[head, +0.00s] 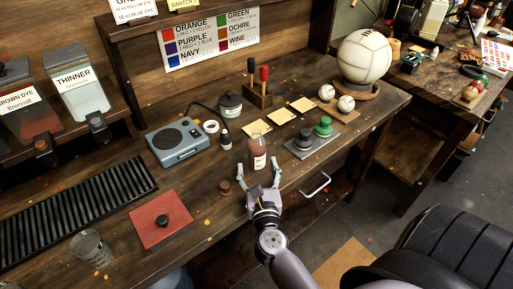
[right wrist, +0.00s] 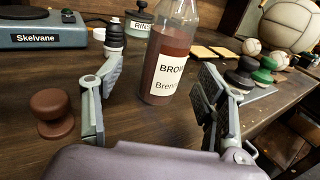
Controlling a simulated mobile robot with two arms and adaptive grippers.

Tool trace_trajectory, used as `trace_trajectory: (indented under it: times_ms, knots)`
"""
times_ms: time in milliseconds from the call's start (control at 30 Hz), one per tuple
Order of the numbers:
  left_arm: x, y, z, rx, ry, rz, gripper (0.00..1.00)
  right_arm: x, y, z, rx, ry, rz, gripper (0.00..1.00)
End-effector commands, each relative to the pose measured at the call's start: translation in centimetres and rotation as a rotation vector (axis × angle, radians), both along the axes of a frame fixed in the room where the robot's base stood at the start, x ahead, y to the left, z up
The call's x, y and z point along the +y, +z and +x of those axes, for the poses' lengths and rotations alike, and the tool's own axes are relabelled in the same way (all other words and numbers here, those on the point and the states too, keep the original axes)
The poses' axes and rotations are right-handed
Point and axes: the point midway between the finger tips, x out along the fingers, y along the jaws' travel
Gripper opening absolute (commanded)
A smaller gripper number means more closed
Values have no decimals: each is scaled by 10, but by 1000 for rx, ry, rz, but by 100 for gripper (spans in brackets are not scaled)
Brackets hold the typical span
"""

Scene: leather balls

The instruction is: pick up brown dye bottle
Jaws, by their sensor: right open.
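The brown dye bottle (head: 257,156) stands upright on the wooden workbench, a clear bottle of brown liquid with a white label. In the right wrist view the bottle (right wrist: 168,62) stands just beyond and between the fingers, and its label reads "BRO" and "Brenn". My right gripper (head: 263,178) is open and empty, with its fingers spread in front of the bottle. The right wrist view shows both fingers of the gripper (right wrist: 158,88) apart, with bare table between them. The bottle's top is cut off there. My left gripper is not in view.
A brown knob-like stopper (head: 226,187) lies left of the gripper. A small dark bottle (head: 226,138) and a blue-grey device (head: 178,143) stand farther left. A plate with dark and green knobs (head: 312,147) is close on the right. A red pad (head: 160,219) lies at front left.

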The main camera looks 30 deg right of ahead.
Motion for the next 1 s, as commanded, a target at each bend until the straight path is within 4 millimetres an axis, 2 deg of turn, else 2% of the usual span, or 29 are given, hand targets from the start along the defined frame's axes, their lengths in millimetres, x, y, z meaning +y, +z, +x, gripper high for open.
trace_trajectory:
  times_ms: [167, 333, 500, 767, 1000]
  knots:
    - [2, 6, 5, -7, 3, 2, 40, -6, 2, 10, 0, 0, 0, 66]
    - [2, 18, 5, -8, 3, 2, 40, -21, 6, 31, -1, 0, -3, 66]
    - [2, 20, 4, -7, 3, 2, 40, -29, 2, 47, 0, 0, 1, 66]
    - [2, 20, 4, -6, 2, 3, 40, -30, 1, 49, 0, 0, 1, 66]
    - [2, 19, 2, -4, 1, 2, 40, -30, 1, 49, 1, 0, 0, 50]
